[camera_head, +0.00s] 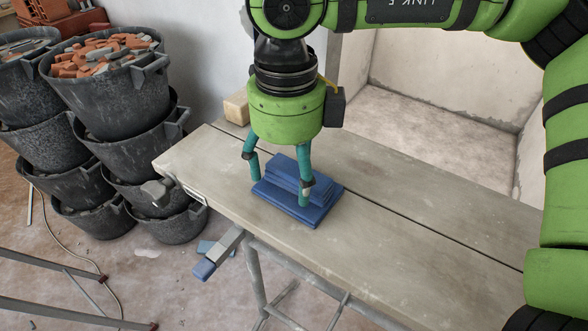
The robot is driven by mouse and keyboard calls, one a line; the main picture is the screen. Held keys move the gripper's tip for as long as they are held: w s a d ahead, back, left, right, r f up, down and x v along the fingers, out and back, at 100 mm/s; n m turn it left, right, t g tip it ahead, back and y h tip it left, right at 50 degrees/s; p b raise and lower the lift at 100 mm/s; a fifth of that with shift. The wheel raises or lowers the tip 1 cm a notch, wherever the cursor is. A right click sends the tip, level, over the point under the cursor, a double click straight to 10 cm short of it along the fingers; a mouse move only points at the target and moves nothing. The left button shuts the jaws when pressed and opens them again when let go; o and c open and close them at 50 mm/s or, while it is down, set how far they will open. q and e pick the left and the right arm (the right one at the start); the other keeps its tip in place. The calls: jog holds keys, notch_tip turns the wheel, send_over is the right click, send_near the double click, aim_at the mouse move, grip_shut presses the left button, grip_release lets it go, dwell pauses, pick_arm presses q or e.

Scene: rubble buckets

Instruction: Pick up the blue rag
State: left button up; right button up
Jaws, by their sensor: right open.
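The blue rag (322,204) lies folded in layers on the wooden work table (215,172), near its left part. My right gripper (279,190) points down over the rag. Its two teal fingers are apart. One finger is at the rag's left side and the other is in front of its right part. The picture does not show clearly whether the fingers touch the cloth. Part of the rag is hidden behind the right finger. My left gripper is not in view.
Black buckets (112,105) stand stacked at the left, the top ones filled with brick rubble (100,57). A small beige block (236,108) sits at the table's back edge. The table right of the rag is clear.

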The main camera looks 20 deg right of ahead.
jog(key=shift+s+d+f, duration=0.1)
jog(key=shift+d+f, duration=0.3)
jog(key=shift+f, duration=0.35)
jog(key=shift+s+d, duration=0.1)
jog(key=shift+d, duration=0.15)
jog(key=shift+a, duration=0.1)
jog(key=c, duration=0.3)
jog(key=shift+a, duration=0.2)
jog(key=c, duration=0.9)
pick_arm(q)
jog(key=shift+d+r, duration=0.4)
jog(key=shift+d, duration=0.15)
pick_arm(e)
jog(key=shift+d, duration=0.1)
jog(key=shift+c, duration=0.2)
jog(key=shift+d, duration=0.1)
